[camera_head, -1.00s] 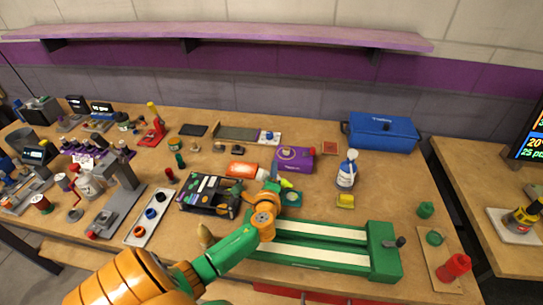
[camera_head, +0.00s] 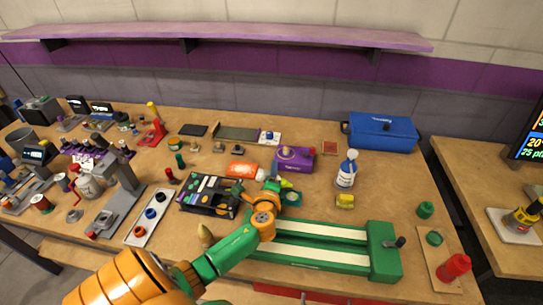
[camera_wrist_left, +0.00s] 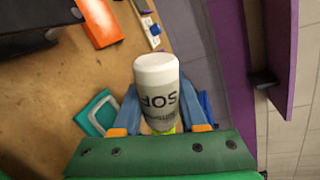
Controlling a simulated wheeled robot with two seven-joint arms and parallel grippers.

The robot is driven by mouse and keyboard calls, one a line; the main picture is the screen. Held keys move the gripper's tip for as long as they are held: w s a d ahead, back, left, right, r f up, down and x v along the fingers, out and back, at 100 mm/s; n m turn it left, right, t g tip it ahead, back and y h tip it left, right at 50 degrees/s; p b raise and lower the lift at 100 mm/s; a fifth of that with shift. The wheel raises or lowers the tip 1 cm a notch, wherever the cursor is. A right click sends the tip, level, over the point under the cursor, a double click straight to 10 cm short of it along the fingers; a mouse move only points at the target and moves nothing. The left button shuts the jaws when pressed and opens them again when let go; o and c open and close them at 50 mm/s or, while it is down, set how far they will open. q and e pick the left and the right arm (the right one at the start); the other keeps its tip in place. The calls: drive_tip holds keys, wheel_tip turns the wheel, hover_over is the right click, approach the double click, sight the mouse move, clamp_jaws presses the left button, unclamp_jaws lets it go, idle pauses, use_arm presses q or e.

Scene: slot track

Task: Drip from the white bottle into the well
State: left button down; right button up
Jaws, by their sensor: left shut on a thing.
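My left gripper (camera_head: 277,184) is shut on the white bottle (camera_wrist_left: 158,88), which carries dark lettering, in the left wrist view. The bottle's broad white end faces away from the gripper palm, and a yellow-green part shows at its other end, between the fingers. The teal square piece with a pale middle, which looks like the well (camera_wrist_left: 97,113), lies on the table beside the left finger in that view. In the head view the well (camera_head: 294,198) sits just right of the gripper, partly hidden by it. No drop is visible. My right gripper is not in view.
A purple box (camera_head: 295,160) and an orange-and-white packet (camera_head: 242,170) lie just behind the gripper. A black organiser (camera_head: 208,196) stands to its left and a long green track (camera_head: 320,257) in front. A white spray bottle (camera_head: 346,172) stands to the right.

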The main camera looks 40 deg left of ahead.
use_arm(q)
drive_tip(key=n+h+b, duration=0.1)
drive_tip(key=n, duration=0.2)
drive_tip(key=shift+f, duration=0.15)
drive_tip(key=shift+r+n+t, duration=0.2)
drive_tip(key=shift+n+t, duration=0.1)
drive_tip(key=shift+n, duration=0.1)
drive_tip(key=shift+w+f, duration=0.1)
drive_tip(key=shift+f, duration=0.15)
drive_tip(key=shift+w+d+r+n+h+p, duration=0.15)
drive_tip(key=shift+d+r+n+h+p, duration=0.2)
drive_tip(key=shift+n+p, duration=0.2)
drive_tip(key=w+d+r+n+t+h+p, duration=0.1)
drive_tip(key=d+r+n+t, duration=0.1)
drive_tip(key=r+n, duration=0.3)
drive_tip(key=w+d+r+n+t+h+p, duration=0.1)
drive_tip(key=w+d+r+n+t+p, duration=0.1)
drive_tip(key=r+n, duration=0.3)
drive_tip(key=shift+w+d+r+n, duration=0.3)
drive_tip(key=shift+d+n, duration=0.5)
drive_tip(key=shift+n, duration=0.95)
drive_tip(key=shift+s, duration=0.1)
